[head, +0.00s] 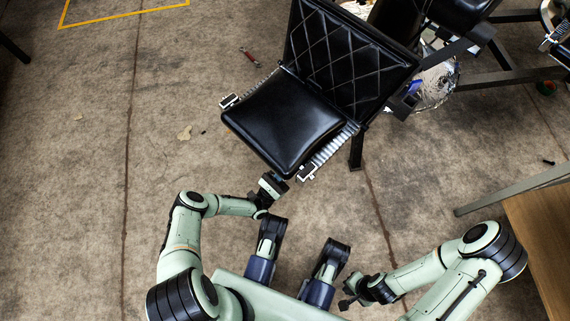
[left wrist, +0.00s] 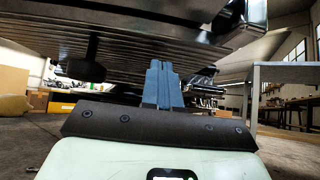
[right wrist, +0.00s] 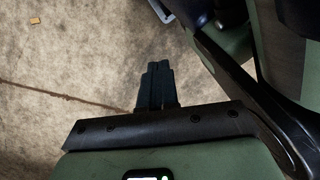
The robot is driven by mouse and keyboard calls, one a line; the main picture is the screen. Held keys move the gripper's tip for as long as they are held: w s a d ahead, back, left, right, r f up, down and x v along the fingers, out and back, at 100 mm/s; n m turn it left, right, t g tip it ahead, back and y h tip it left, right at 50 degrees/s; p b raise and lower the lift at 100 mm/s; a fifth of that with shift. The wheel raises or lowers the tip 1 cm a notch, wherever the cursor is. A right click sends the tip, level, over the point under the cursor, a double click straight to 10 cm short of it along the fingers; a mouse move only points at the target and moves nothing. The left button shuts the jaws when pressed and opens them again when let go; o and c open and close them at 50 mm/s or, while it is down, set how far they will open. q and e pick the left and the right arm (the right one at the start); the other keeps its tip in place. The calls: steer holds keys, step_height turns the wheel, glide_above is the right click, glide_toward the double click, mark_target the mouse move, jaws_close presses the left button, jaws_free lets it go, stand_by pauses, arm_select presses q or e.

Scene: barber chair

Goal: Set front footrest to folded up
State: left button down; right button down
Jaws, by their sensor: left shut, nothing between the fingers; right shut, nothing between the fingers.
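The barber chair stands at the top middle of the head view, with a smooth black pad (head: 282,122) and an upright quilted black panel (head: 345,60) behind it. I cannot tell for sure which part is the front footrest. My left gripper (head: 278,177) is shut and empty at the pad's near edge, partly hidden by it. In the left wrist view its fingers (left wrist: 160,70) point in under a dark ribbed underside (left wrist: 130,42); contact cannot be told. My right gripper (head: 346,303) is shut and empty, low and well away from the chair; its fingers (right wrist: 157,68) show over bare floor.
Ribbed metal strips (head: 333,147) run along the pad's sides. A dark chair leg (head: 356,152) stands to its right. A wooden table (head: 543,235) is at the right edge. The floor left of the chair is mostly clear.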

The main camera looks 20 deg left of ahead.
arm_select(q)
steer(key=shift+r, duration=1.3)
